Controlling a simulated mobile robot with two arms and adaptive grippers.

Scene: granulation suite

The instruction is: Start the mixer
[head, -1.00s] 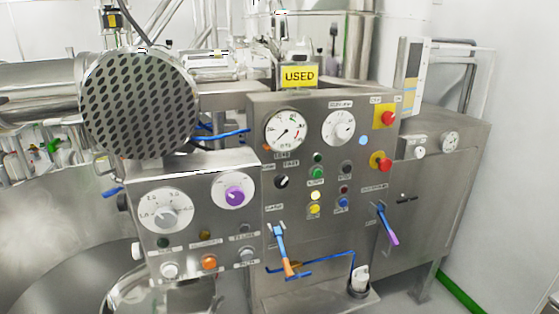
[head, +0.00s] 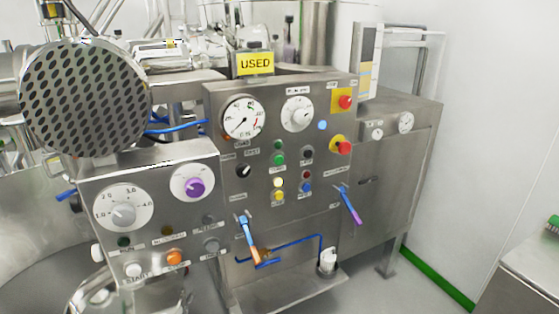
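The mixer's main control panel (head: 330,224) faces me in the head view. It carries a round pressure gauge (head: 242,118), a white dial (head: 298,114), a black selector knob (head: 243,171), two red mushroom buttons on yellow plates, the upper one (head: 345,102) and the lower one (head: 343,147), and small green, yellow, black, red and blue buttons. The yellow one (head: 278,183) looks lit. A lower left panel (head: 150,228) has a grey speed dial (head: 123,214), a purple-centred dial (head: 193,187), an orange button (head: 174,257) and a white button (head: 133,270). Small labels are unreadable. Neither gripper is in view.
A yellow "USED" sign (head: 255,63) stands on top of the panel. A perforated round cover (head: 85,98) juts out at upper left. Blue-handled valves (head: 248,238) stick out below the buttons. A grey cabinet (head: 535,270) stands at lower right, with open floor before the wall.

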